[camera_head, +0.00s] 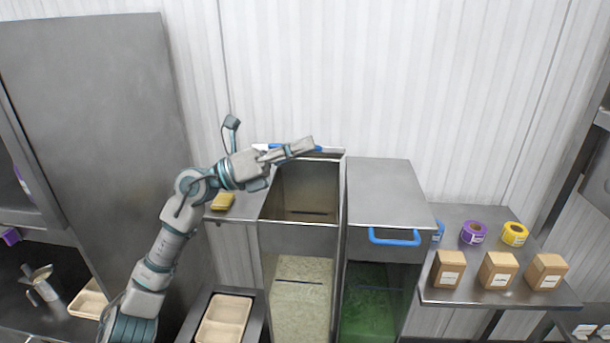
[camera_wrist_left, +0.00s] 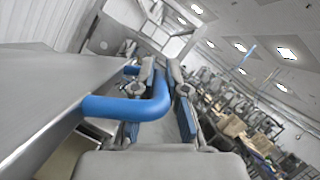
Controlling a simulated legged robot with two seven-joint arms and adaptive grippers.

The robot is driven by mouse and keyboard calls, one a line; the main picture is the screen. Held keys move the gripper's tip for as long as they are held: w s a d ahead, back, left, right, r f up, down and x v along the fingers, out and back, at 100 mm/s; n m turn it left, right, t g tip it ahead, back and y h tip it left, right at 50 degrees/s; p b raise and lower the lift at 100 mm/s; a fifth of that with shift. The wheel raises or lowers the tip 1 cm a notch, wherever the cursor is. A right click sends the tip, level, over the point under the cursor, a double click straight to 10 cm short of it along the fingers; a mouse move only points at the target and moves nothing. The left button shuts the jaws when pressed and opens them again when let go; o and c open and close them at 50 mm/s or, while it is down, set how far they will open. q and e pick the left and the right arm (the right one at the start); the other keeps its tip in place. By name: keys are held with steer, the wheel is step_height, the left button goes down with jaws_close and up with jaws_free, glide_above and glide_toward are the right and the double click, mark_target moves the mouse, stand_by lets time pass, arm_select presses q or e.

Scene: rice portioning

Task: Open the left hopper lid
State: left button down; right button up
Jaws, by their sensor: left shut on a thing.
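The left hopper (camera_head: 300,238) stands open at the top, and its dark inner walls show. Its lid (camera_head: 334,154) is swung up and back and shows almost edge-on at the rear of the opening. My left gripper (camera_head: 300,147) is above the rear of the opening, shut on the lid's blue handle (camera_head: 319,149). In the left wrist view the blue handle (camera_wrist_left: 150,103) passes between the gripper's fingers, with the lid's grey metal panel (camera_wrist_left: 45,85) at left. My right gripper is out of view.
The right hopper (camera_head: 392,195) beside it is closed, with a blue handle (camera_head: 394,238) and green contents. A shelf at right (camera_head: 465,296) holds cardboard boxes (camera_head: 498,271) and tape rolls (camera_head: 474,232). A tall metal cabinet (camera_head: 100,100) stands at left. Beige trays (camera_head: 222,320) lie below.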

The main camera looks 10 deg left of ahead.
arm_select(q)
steer(key=shift+n+t+y, duration=0.3)
steer(key=shift+n, duration=0.6)
steer(key=shift+w+a+r, duration=0.1)
steer(key=shift+w+r, duration=0.5)
steer(key=shift+r, duration=0.25)
steer(key=shift+w+a+r, duration=0.1)
steer(key=shift+w+r, duration=0.5)
steer(key=shift+r, duration=0.25)
steer(key=c, duration=1.4)
jaws_free()
steer(key=shift+o, duration=1)
steer(key=shift+w+a+f, duration=0.1)
steer(key=shift+a, duration=0.4)
